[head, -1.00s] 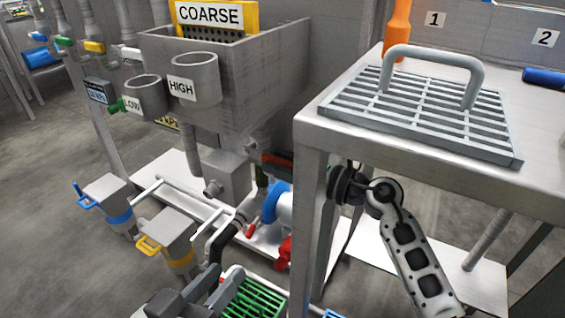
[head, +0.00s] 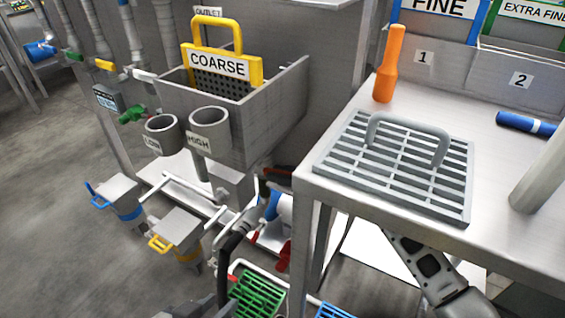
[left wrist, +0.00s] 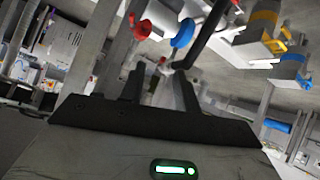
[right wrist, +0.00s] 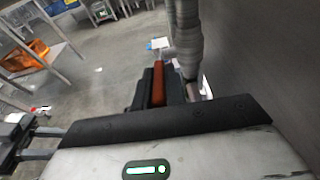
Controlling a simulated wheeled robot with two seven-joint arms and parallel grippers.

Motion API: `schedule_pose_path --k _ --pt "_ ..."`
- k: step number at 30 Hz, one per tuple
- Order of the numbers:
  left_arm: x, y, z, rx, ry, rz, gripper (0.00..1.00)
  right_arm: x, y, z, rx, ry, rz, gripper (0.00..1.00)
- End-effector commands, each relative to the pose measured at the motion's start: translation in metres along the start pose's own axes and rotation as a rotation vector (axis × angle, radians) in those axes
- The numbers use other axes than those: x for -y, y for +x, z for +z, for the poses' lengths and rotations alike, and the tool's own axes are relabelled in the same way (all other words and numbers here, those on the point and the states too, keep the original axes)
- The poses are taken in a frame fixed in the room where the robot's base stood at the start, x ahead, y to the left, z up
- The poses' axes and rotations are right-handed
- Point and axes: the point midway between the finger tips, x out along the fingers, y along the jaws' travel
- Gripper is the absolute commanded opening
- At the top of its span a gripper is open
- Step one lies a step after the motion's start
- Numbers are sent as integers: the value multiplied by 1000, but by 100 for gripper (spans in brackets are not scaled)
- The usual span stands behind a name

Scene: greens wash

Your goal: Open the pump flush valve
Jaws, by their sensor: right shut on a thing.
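In the right wrist view, my right gripper (right wrist: 160,88) is shut on a red-orange lever handle (right wrist: 158,86) beside a grey vertical pipe (right wrist: 186,35). In the head view, a small red part of the handle (head: 277,171) shows left of the table leg, with dark parts around it. The table hides most of my right wrist. My left gripper (left wrist: 158,88) is open in the left wrist view, with nothing clearly held. Beyond it are a red wheel (left wrist: 143,29) and a blue wheel (left wrist: 182,33). I cannot tell which part is labelled as the flush valve.
A steel tank (head: 285,95) holds the yellow COARSE screen (head: 220,66). Pipes and a green grate (head: 257,295) crowd the low area.

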Motion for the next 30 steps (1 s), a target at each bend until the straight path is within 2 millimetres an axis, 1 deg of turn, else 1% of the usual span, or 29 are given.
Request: schedule_pose_path --k 1,9,10,12,19,22,26,30 --pt "0 0 0 7 -2 -2 32 0 0 2 -1 0 0 0" --pt "1 1 2 8 -3 -1 32 0 0 1 0 0 0 0" --pt "1 1 2 8 -3 -1 32 0 0 1 0 0 0 18" --pt "1 1 2 8 -3 -1 32 0 0 1 0 0 0 35" --pt "1 1 1 6 -3 -2 32 0 0 1 -1 0 0 35" --pt "1 0 1 6 -3 -2 32 0 -4 0 -2 0 -1 35" --pt "0 -2 -1 13 -2 -2 32 1 -21 1 -3 -2 -3 35" --pt "2 -2 5 42 -4 -5 32 0 -45 0 -4 -1 -2 35"
